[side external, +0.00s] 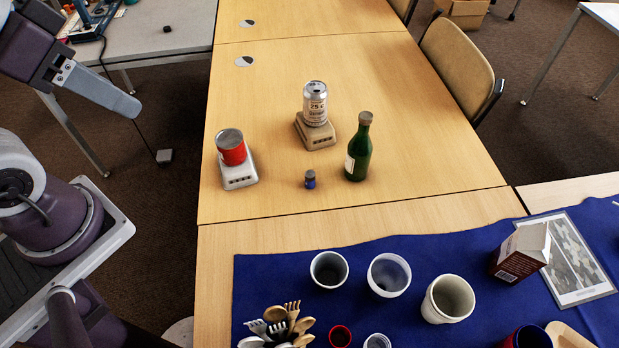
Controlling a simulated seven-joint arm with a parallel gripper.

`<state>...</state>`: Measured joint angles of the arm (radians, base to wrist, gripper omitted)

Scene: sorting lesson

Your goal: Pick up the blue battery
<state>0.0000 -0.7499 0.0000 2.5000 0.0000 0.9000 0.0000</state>
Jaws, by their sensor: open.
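The blue battery (310,182) is a small blue cylinder with a dark top, standing upright on the wooden table (270,200). It stands left of a green bottle (358,150) and right of a red can, apart from both. My gripper (128,102) is at the upper left, off the table's left edge and well away from the battery. It is open, with a long grey finger showing; the other finger is hidden or hard to make out. Nothing shows in its grip.
The red can (231,150) sits on a white scale (240,176). A silver can (315,105) sits on a beige scale (318,138). A blue cloth (262,280) in front holds cups, wooden and grey utensils, and a carton (519,253). The table's far end is mostly clear.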

